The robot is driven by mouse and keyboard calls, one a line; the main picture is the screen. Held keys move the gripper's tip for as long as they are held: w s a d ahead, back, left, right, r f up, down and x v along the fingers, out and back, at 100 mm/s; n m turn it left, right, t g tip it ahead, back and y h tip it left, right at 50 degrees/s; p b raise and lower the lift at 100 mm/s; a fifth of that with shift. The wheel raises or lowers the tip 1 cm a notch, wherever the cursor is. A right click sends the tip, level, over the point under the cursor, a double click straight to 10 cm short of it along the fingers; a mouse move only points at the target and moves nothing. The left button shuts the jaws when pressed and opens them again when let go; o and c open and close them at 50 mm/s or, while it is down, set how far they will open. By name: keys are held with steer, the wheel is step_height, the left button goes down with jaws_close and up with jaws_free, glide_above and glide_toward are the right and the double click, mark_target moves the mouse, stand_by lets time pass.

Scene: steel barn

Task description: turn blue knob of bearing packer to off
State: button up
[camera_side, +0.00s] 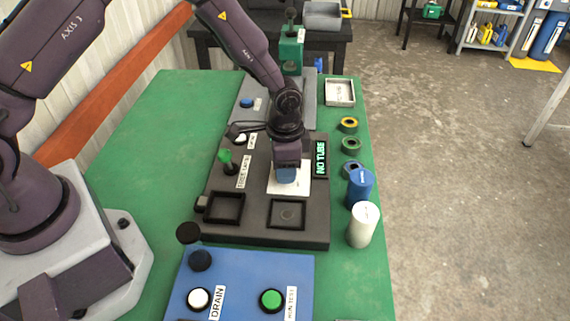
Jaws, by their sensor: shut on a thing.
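The bearing packer appears to be the dark panel (262,237) on the green table, with a lit "NO TUBE" display (321,158). My gripper (287,168) points down over a white square plate (301,188) on this panel. It is shut on a blue part just above the plate, which looks like the blue knob (287,175). The gripper covers the knob's top, so I cannot tell which way it is turned. Any off mark on the plate is not readable.
A blue panel (245,264) with buttons lies in front. A blue cylinder (360,188), a white cylinder (362,226) and several rings line the right edge. The table's left side is clear.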

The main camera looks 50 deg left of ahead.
steer(key=o, duration=0.9)
steer(key=shift+r, duration=0.1)
step_height(320, 180, up, 13)
steer(key=shift+f, duration=0.1)
